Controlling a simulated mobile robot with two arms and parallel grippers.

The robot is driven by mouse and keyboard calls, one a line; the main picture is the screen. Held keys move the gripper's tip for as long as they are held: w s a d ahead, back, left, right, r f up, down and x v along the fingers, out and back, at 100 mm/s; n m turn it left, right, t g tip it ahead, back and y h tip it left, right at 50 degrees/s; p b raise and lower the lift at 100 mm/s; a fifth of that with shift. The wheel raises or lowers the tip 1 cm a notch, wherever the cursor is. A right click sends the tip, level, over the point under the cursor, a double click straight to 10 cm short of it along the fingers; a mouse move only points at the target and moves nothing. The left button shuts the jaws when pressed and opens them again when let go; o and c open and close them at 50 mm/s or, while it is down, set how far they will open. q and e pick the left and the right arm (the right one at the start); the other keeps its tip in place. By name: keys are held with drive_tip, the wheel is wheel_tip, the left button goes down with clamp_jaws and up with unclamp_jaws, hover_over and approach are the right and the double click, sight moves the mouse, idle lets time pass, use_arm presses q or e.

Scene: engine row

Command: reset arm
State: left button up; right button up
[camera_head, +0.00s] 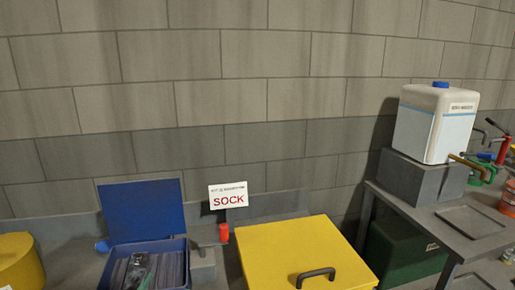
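Neither of my arms nor grippers is plainly visible in the head view. An open blue box (185,272) stands at the lower left with its lid (142,211) raised. A dark object (138,268) lies at the box; too little shows to tell what it is. A yellow box with a closed lid (303,250) and a black handle (315,276) is right of it.
A white sign reading SOCK (228,196) stands behind the boxes, near a small red cylinder (224,232). A yellow round container (20,262) is at far left.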

use_arm(q)
drive_tip(key=s+a+f+n+g+y, duration=0.1)
drive_tip(key=s+a+f+n+g, duration=0.15)
drive_tip(key=s+f+g, duration=0.75)
drive_tip(key=s+d+f+g+h, duration=0.1)
drive_tip(key=s+f+g, duration=0.1)
drive_tip(key=s+f, duration=0.45)
drive_tip(key=s+d+f+g, duration=0.1)
drive_tip(key=s+f, duration=0.2)
drive_tip(key=s, duration=0.6)
wheel_tip(320, 180, down, 25)
drive_tip(key=s+g, duration=0.1)
drive_tip(key=s+a+f+g, duration=0.1)
drive_tip(key=s+a+f, duration=0.1)
drive_tip(key=s+f, duration=1.5)
drive_tip(key=shift+s+a+g, duration=0.2)
drive_tip(key=shift+a+g, duration=0.1)
drive_tip(key=shift+n, duration=0.25)
